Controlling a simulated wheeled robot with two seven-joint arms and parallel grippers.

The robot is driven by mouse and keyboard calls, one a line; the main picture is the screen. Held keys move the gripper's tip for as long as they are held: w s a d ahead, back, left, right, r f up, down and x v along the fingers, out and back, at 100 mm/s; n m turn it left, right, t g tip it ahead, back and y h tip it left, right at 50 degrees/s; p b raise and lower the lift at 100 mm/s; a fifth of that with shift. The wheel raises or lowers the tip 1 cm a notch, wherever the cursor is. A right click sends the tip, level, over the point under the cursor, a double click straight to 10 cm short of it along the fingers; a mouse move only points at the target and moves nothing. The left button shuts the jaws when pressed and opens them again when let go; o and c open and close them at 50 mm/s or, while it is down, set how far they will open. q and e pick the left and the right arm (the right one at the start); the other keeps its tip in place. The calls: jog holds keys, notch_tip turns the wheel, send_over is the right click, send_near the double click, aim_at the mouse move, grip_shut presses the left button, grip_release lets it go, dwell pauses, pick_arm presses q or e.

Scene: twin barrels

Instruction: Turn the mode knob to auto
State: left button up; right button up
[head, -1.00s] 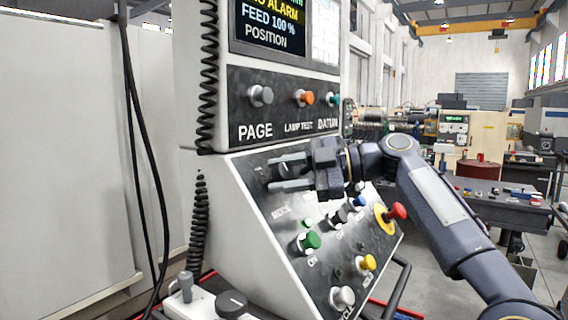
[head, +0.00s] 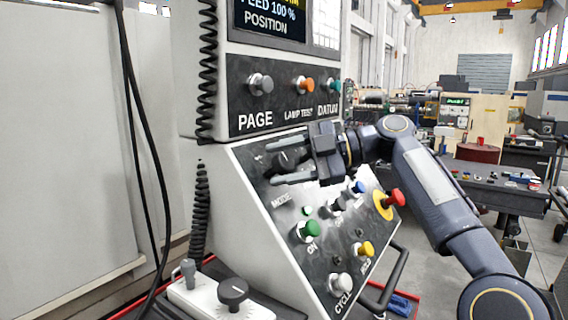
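The control panel (head: 262,178) slopes toward me and carries the printed word MODE. Above that word a dark knob (head: 287,159), which looks like the mode knob, is partly hidden by my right gripper (head: 281,160). My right gripper comes in from the right with its two grey fingers apart, one above the knob and one below it. I cannot tell whether the fingers touch the knob or hover in front of it. The knob's pointer and any auto mark cannot be made out. My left gripper is out of view.
Below are a green button (head: 307,231), a yellow button (head: 363,249), a white button (head: 341,283) and a red emergency stop (head: 396,198). A handwheel box with a black dial (head: 233,292) stands at lower left.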

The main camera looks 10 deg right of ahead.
jog(key=shift+o, duration=0.4)
jog(key=shift+d, duration=0.1)
jog(key=v, duration=0.7)
jog(key=shift+d, duration=0.35)
jog(key=shift+s, duration=0.15)
